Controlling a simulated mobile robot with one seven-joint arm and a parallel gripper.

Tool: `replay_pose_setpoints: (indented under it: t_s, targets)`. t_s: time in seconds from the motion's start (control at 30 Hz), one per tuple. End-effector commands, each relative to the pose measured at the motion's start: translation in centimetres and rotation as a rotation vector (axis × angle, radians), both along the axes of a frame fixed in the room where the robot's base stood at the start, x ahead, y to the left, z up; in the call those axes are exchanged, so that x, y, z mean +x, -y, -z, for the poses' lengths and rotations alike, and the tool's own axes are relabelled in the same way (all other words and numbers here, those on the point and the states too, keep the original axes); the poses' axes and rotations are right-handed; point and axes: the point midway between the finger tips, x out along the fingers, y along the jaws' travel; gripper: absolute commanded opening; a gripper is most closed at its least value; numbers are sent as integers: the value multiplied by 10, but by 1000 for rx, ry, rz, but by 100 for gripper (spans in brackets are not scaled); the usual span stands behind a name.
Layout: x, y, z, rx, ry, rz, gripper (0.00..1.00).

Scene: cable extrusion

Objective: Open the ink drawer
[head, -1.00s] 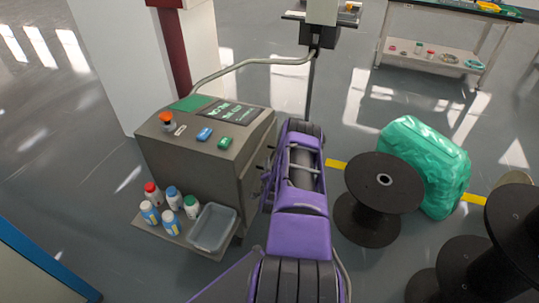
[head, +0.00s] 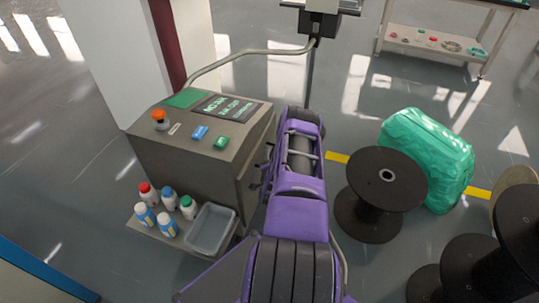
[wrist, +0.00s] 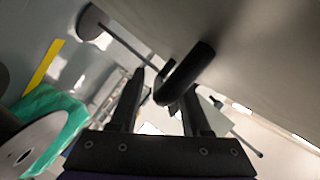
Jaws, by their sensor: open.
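The grey ink machine (head: 185,150) stands left of my arm in the head view, with an orange-topped knob, a blue button and a green button on top. Its side facing my arm carries the drawer front, seen edge-on and partly hidden. In the wrist view a black bar handle (wrist: 187,72) stands out from a plain grey panel (wrist: 235,45). My gripper (wrist: 162,88) is open, with the handle's near end between or just in front of its two fingers. I cannot tell whether they touch it. In the head view my arm hides the gripper.
Several small bottles (head: 163,212) and a grey tray (head: 210,230) sit on the machine's lower shelf. Black cable spools (head: 385,190) and a green wrapped bundle (head: 440,160) stand to the right. A hose (head: 240,55) runs above the machine. Floor between arm and spools is narrow.

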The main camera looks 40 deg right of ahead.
Motion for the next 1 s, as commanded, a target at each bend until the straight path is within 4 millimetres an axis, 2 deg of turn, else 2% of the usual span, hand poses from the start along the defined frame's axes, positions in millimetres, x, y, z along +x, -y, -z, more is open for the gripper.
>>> replay_pose_setpoints:
  t_s: [0.2, 0.47, 1.0]
  targets:
    - [0, 0, 0, 0, 0, 0, 47]
    - [0, 0, 0, 0, 0, 0, 0]
    - [0, 0, 0, -1, 1, -1, 0]
